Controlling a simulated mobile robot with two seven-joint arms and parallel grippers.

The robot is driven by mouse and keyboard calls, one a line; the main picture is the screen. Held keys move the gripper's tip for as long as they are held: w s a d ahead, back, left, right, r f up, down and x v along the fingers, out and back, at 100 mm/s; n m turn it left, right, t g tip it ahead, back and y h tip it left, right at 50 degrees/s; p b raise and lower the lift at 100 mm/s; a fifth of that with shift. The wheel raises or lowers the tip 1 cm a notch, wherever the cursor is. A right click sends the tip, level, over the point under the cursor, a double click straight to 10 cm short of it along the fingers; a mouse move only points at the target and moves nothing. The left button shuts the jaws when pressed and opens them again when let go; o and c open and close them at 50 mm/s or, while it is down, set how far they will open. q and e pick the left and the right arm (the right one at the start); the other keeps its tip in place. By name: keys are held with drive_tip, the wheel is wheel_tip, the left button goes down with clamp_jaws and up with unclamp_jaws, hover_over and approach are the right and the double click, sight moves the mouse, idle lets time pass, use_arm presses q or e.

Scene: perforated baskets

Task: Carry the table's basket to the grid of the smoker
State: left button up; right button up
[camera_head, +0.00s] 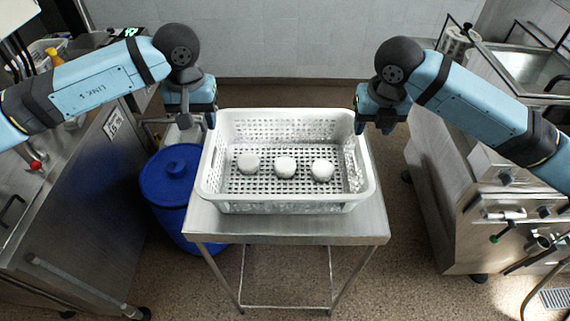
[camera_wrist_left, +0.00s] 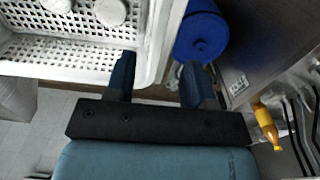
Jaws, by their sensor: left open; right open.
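The white perforated basket (camera_head: 287,206) stands upright on a small steel table (camera_head: 290,228) and holds three round white pieces, which look like cheeses (camera_head: 285,167). My left gripper (camera_head: 192,124) is open at the basket's left rim. In the left wrist view, its fingers (camera_wrist_left: 158,72) lie on either side of the basket's rim (camera_wrist_left: 160,45); contact cannot be told. My right gripper (camera_head: 374,124) is open at the basket's right rim, its fingertips partly hidden. I cannot make out the smoker's grid for certain.
A blue lidded barrel (camera_head: 172,178) stands close at the table's left. A steel counter (camera_head: 75,190) is further left. A steel unit with knobs (camera_head: 470,200) stands at the right, with a floor gap before it. A yellow bottle (camera_head: 55,57) is on the left counter.

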sight(207, 147)
use_arm(q)
wheel_tip(207, 147, down, 9)
drive_tip(key=shift+w+f, duration=0.1)
drive_tip(key=shift+f, duration=0.1)
use_arm(e)
drive_tip(key=f, duration=0.3)
drive_tip(key=w+f, duration=0.1)
drive_tip(key=f, duration=0.5)
drive_tip(key=shift+w+f, duration=0.15)
drive_tip(key=shift+w, duration=0.15)
use_arm(q)
clamp_jaws()
use_arm(e)
clamp_jaws()
use_arm(q)
drive_tip(key=shift+r, duration=0.1)
